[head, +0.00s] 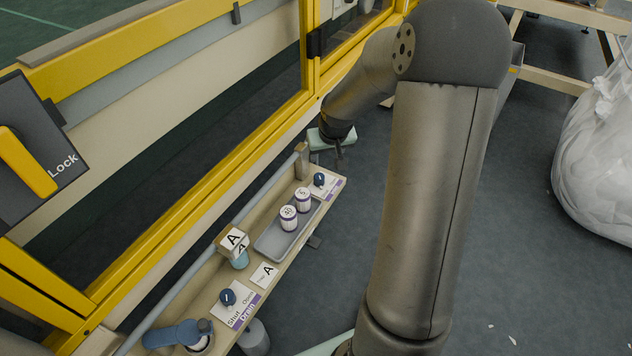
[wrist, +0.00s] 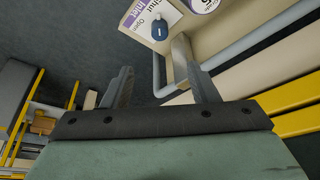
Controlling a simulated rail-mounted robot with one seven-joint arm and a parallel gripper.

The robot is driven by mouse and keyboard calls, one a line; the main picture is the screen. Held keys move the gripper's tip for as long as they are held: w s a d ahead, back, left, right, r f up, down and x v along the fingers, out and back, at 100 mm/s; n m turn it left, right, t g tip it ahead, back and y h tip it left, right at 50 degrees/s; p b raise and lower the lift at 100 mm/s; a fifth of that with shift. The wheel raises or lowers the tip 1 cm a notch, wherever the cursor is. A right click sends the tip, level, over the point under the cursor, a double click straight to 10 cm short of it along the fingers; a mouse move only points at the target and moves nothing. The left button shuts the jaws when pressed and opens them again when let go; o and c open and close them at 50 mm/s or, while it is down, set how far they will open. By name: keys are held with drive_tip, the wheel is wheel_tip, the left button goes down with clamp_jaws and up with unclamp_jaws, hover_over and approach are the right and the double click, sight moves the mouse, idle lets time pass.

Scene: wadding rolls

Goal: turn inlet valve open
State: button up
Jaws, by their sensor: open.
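The inlet valve is a small dark blue knob with a white mark on a white and purple label. In the head view the knob (head: 319,179) is at the far end of the beige shelf. In the wrist view the knob (wrist: 160,29) is near the top, beside the words Shut, Open and Inlet. My gripper (wrist: 157,72) is open and empty, with the knob beyond its fingertips and apart from them. In the head view my gripper (head: 338,152) is just beyond the shelf's far end, partly hidden by my wrist.
A grey tray (head: 268,243) on the shelf holds two white numbered containers (head: 289,217). A second blue knob (head: 227,297), labelled Drain, is nearer. A post and rail (wrist: 181,55) stand close to the right finger. A yellow frame runs along the left; dark floor lies right.

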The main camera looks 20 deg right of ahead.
sight(320, 176)
drive_tip(key=b+x, duration=0.5)
drive_tip(key=x, duration=1.2)
drive_tip(key=shift+w+d+f, duration=0.15)
drive_tip(key=shift+w+f, duration=0.05)
drive_tip(key=shift+f, duration=0.05)
drive_tip(key=c, duration=1)
